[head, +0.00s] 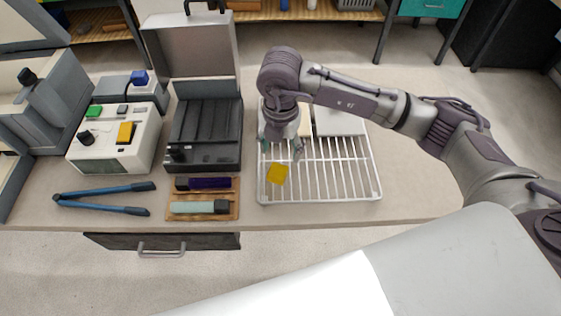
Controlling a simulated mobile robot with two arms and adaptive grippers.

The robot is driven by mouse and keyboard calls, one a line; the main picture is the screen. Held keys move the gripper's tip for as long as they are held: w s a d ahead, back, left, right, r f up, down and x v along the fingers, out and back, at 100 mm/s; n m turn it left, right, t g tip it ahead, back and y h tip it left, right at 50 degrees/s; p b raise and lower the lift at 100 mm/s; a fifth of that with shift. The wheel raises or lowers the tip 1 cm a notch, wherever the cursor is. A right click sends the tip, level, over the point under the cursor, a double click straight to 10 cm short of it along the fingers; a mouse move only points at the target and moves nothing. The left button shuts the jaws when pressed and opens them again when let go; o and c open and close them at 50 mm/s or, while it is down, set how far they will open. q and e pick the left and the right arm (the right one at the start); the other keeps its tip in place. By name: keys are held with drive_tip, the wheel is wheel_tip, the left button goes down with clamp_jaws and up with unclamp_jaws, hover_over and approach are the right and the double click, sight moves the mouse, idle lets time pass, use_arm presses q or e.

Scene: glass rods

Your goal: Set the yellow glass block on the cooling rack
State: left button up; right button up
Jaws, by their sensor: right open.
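The yellow glass block (277,174) shows over the front left part of the white wire cooling rack (340,193), slightly turned against the bars. It looks to lie on the bars. My right gripper (281,151) points down over the left side of the rack, just behind the block in the picture. Its fingers are spread, with nothing seen between them. Whether a fingertip touches the block cannot be told. My left gripper is not in view.
A pale flat plate (339,122) lies on the rack's back part. Left of the rack stand an open dark case (205,135) and a white device (115,150) with a yellow piece on top. Blue-handled long pliers (105,192) and a wooden tray (203,216) lie in front.

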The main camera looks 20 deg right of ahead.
sight(281, 164)
wheel_tip(281, 164, up, 6)
drive_tip(key=shift+f+b, duration=0.1)
drive_tip(key=shift+b, duration=0.4)
